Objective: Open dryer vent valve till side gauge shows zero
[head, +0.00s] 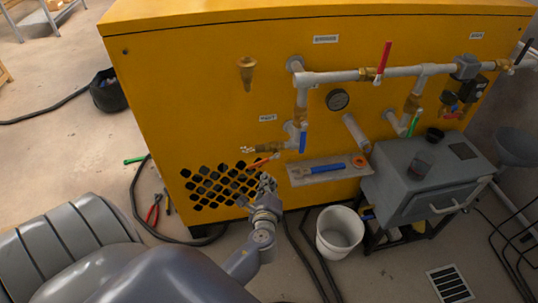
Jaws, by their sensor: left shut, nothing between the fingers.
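A yellow cabinet (200,60) carries grey piping with several small lever valves. A round dark gauge (338,99) sits on its front; its reading is too small to make out. A blue lever (302,142) hangs down on the lower pipe, and an orange lever (263,161) lies at the brass end fitting left of it. A red lever (384,57) stands up on the top pipe, and a green lever (413,124) is lower right. I cannot tell which one is the dryer vent. My left gripper (267,183) is shut and empty, just below the orange lever. My right gripper is out of view.
A tool shelf (325,178) sticks out right of my gripper. A white bucket (339,232) and a grey box on a stand (420,180) are at the right. Black hoses and red pliers (154,210) lie on the floor. Floor at the left is mostly clear.

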